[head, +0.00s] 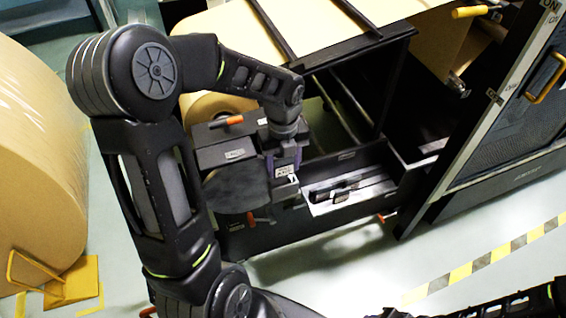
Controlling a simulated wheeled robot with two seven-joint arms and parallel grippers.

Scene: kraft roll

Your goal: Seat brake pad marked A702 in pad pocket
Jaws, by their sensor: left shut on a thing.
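My left gripper (284,176) points down beside the right edge of a dark grey disc (237,188). It is shut on a small dark piece, apparently the brake pad, mostly hidden by the fingers; no marking is readable. A dark block-like housing (212,154) with a small label stands over the disc, just left of the gripper. The pad pocket cannot be made out; the gripper and wrist cover that side of the housing. I cannot tell whether the pad touches the housing. My right gripper is out of view.
A light tray (318,208) with dark slim items lies right of the gripper, in the black frame. An orange-red handle (226,121) sits above the housing. A large kraft roll (40,150) stands left. A mesh door (515,125) stands right. Floor in front is open.

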